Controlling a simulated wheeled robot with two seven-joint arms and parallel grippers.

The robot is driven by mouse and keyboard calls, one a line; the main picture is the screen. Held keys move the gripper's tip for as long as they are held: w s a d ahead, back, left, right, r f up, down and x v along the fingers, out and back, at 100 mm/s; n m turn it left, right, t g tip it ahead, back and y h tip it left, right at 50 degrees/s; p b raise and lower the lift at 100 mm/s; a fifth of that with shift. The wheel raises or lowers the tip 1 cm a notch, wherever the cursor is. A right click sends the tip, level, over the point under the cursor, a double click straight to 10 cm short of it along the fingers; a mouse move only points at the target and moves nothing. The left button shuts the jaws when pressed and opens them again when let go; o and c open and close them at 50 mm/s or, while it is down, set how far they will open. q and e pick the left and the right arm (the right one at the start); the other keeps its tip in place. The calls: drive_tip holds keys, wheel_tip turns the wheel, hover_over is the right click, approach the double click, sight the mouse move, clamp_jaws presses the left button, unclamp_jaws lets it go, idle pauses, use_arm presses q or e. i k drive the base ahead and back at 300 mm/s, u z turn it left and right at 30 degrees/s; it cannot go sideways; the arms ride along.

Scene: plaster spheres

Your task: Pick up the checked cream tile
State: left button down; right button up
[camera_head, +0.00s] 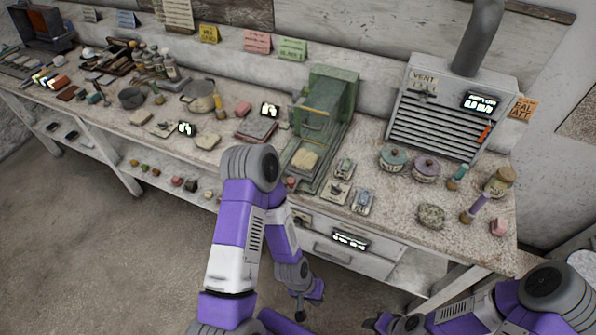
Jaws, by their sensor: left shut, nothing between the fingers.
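Several small cream tiles lie on the workbench. One cream tile (305,160) sits on the bed of the green press (329,115). Others lie to the left: a tile (141,117), a tile (165,129) and a tile (208,141). They are too small for me to tell which one is checked. My left gripper (300,312) hangs low in front of the bench, below the drawers, well apart from the tiles. It is shut and empty.
The bench (385,215) is crowded. A grey vent unit (448,105) stands at the back right, with lidded pots (426,169) before it. Pans (199,97) and jars stand left of the press. A lower shelf holds small pieces. The floor (90,250) is clear at left.

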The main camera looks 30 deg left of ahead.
sight(304, 159)
drive_tip(key=k, duration=1.05)
drive_tip(key=u, duration=1)
drive_tip(key=i, duration=1.55)
drive_tip(key=z, duration=0.25)
